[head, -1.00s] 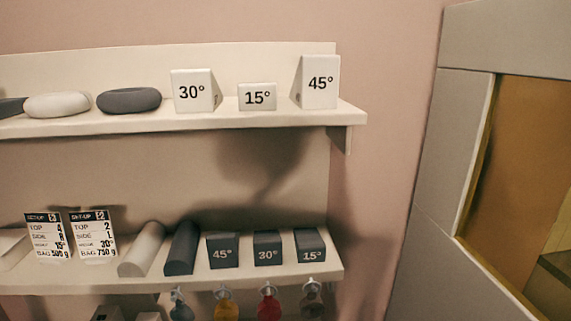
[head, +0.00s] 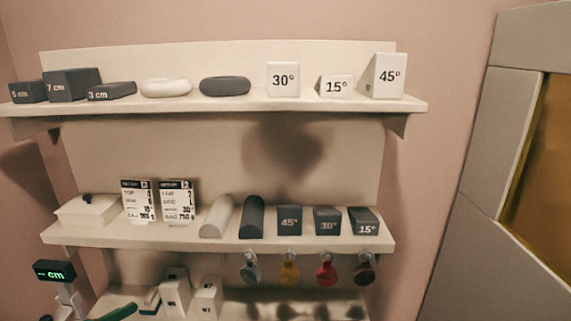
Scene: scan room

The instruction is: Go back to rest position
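Neither of my grippers shows in the head view, and no part of my arms is in sight. The view faces a wall shelf unit. Its upper shelf (head: 225,107) carries dark blocks, two rings and white wedges. Its middle shelf (head: 150,236) carries a white box, two cards, two half-round bolsters and dark wedges. Whether either gripper holds something cannot be seen.
Tagged hooks hang under the middle shelf, including a red tag (head: 326,272). White boxes (head: 175,290) stand on a lower shelf. A device with a green "cm" display (head: 54,271) is at lower left. A grey-framed panel (head: 505,150) stands at right.

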